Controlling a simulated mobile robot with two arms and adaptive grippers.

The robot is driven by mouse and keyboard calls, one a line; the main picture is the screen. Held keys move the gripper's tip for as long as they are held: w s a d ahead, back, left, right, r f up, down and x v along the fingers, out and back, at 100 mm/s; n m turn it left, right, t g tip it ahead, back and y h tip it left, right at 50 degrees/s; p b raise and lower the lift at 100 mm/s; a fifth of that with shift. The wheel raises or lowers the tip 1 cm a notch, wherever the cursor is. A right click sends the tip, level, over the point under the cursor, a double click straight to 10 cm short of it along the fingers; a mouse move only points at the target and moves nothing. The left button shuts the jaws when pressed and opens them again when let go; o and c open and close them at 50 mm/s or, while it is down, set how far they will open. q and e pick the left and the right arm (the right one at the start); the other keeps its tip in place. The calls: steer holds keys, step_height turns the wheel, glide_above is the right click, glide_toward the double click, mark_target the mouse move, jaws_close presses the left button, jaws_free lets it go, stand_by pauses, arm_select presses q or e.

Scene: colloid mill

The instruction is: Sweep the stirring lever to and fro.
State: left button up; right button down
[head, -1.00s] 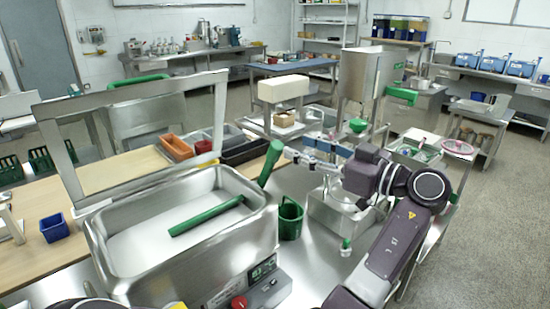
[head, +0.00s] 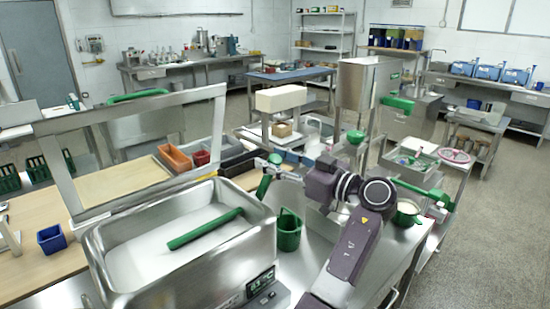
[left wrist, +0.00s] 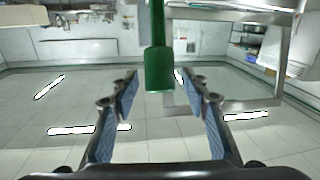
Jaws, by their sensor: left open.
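The stirring lever has a green grip (head: 264,187) that stands up beside the right rear corner of the steel tub, tilted slightly right. My left gripper (head: 264,166) is at the upper part of this grip, and its fingers partly hide it. In the left wrist view, the green grip (left wrist: 158,68) lies between the two blue-padded fingers of the open left gripper (left wrist: 160,95). A gap shows on each side of the grip. The lever's lower part is hidden in the head view. My right gripper is not in view.
The steel tub (head: 100,245) has a green rod (head: 205,229) lying in it. A green jug (head: 288,230) stands right of the tub, near my left arm. A steel hopper (head: 352,85) rises behind the arm. Orange (head: 176,158) and red bins sit behind the tub.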

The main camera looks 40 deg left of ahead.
arm_select(q)
steer(key=shift+c, duration=0.6)
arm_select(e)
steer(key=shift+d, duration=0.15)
arm_select(q)
jaws_close()
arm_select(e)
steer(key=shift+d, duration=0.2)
arm_select(q)
steer(key=shift+a, duration=0.1)
